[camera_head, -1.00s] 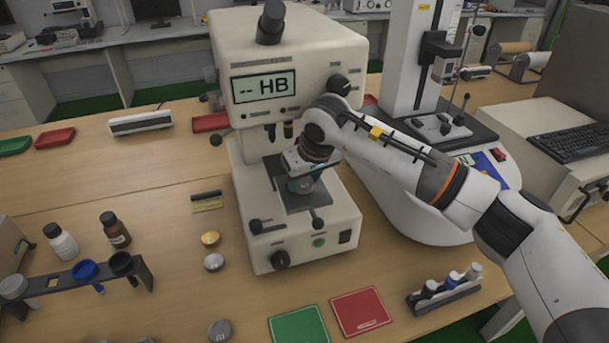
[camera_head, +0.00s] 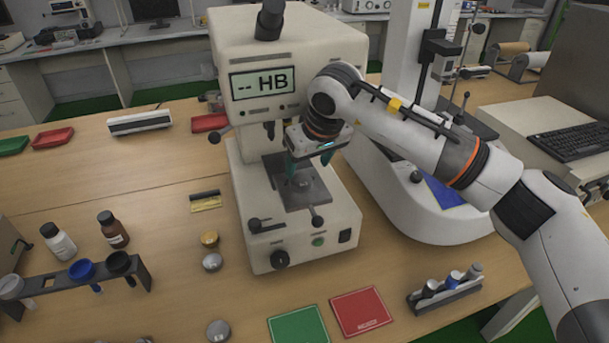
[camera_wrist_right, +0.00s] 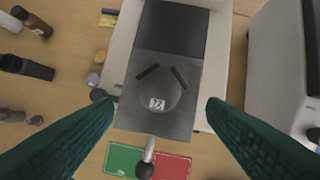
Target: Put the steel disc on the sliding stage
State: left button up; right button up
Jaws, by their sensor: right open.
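The steel disc (camera_wrist_right: 160,92) lies flat on the dark sliding stage (camera_wrist_right: 130,117) of the hardness tester, with a small printed label facing up. Two dark clips angle over or beside its far edge; I cannot tell if they touch it. In the head view the disc (camera_head: 303,181) shows small on the stage (camera_head: 307,199). My right gripper (camera_head: 308,168) is above the stage, its teal fingers spread apart. In the right wrist view the gripper (camera_wrist_right: 162,104) is wide open, with the disc between and below the fingers, apart from both. My left gripper is out of view.
The cream tester body (camera_head: 285,60) stands close behind my right gripper. A gold disc (camera_head: 209,239) and two silver discs (camera_head: 212,262) (camera_head: 218,330) lie left of it. Green (camera_head: 298,326) and red (camera_head: 361,312) mats lie in front. A second machine (camera_head: 425,215) stands to the right.

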jog(key=v, duration=0.6)
jog(key=shift+r+b, duration=0.3)
jog(key=shift+b, duration=0.05)
jog(key=shift+s, duration=0.15)
